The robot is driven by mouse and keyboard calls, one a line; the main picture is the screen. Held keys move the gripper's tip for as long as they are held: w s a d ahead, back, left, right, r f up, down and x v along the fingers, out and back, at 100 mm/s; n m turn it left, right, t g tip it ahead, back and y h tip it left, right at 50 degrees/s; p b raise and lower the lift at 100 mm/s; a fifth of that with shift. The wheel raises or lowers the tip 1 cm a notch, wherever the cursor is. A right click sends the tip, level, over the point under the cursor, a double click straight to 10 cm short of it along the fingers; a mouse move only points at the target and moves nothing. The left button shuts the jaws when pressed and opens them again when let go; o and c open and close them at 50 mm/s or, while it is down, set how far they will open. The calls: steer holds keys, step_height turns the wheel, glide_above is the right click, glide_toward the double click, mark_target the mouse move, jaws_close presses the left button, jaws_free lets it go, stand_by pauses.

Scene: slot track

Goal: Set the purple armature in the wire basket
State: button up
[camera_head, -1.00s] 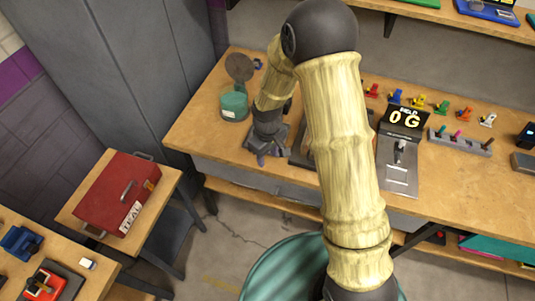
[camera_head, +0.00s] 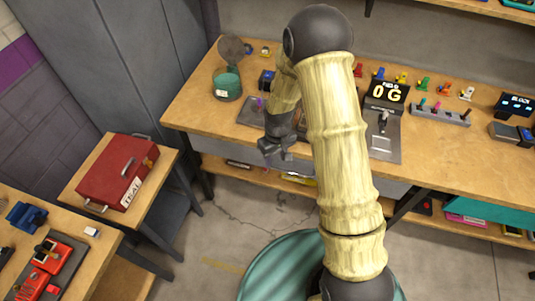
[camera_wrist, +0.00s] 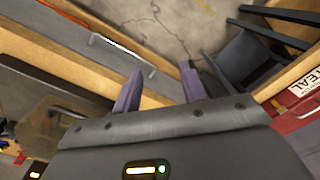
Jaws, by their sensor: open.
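A small upright purple piece (camera_head: 260,103), which may be the purple armature, shows at the grey tray (camera_head: 247,114) on the workbench, left of my arm. It is too small to tell its shape. My gripper (camera_head: 273,155) is open and empty, pointing down beside the bench's front edge, in front of the tray and apart from the purple piece. I cannot make out a wire basket in either view.
A display reading 0 G (camera_head: 385,92) and a rack of coloured pegs (camera_head: 440,114) stand on the bench, with several coloured clips behind. A green round container (camera_head: 227,84) is at the left. A red case (camera_head: 118,172) sits on a side table. Open floor lies between.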

steer(key=d+f+m, duration=0.3)
steer(key=d+f, duration=0.2)
steer(key=shift+d+m, duration=0.3)
steer(key=shift+d, duration=0.1)
steer(key=s+d+r+m+t, duration=0.1)
steer(key=s+r, duration=0.6)
steer(key=r, duration=0.4)
steer(key=s+d+r+t, duration=0.1)
steer(key=s+d+r, duration=0.1)
steer(key=s+r, duration=0.5)
step_height(320, 180, up, 6)
steer(key=shift+s+f+m+t, duration=0.25)
steer(key=shift+s+m+t, duration=0.05)
steer(key=shift+s+m, duration=0.1)
